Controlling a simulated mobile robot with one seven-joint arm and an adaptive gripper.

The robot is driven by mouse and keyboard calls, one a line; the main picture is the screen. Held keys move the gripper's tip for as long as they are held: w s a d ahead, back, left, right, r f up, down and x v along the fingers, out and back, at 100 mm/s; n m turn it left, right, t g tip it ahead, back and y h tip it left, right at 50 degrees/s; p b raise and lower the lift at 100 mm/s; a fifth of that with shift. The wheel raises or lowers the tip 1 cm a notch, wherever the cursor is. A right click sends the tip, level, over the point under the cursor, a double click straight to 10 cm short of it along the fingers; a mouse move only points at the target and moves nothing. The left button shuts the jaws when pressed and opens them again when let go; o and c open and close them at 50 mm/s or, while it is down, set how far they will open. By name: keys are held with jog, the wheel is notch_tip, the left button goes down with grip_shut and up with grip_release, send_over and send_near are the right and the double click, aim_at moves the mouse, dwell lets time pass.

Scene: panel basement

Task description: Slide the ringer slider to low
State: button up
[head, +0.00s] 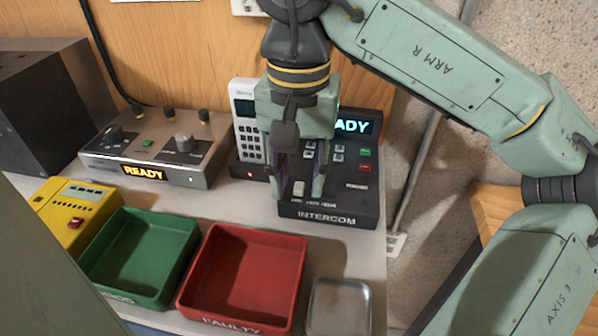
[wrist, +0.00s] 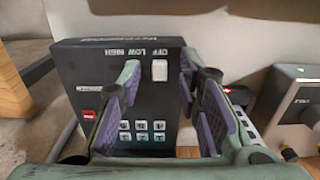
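The black intercom (head: 330,213) stands on the bench, its name on the front edge. Its white ringer slider knob (head: 299,188) sits at the OFF end, by the OFF label in the wrist view, where the knob (wrist: 160,70) shows clearly. The LOW and HIGH labels run to the left of OFF there. My gripper (head: 300,190) points down over the intercom, with its fingers apart. In the wrist view my gripper (wrist: 158,75) has the knob in the gap between its fingertips, with visible space on both sides. I cannot tell the fingertips' exact height above the panel.
A white keypad handset (head: 246,125) stands left of my gripper. Several intercom buttons (wrist: 142,130) lie near the fingers. A red FAULTY tray (head: 245,275), a green tray (head: 140,255) and a metal tray (head: 340,305) are in front. A grey READY box (head: 160,155) stands left.

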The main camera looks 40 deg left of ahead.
jog(key=shift+c, duration=0.6)
grip_shut()
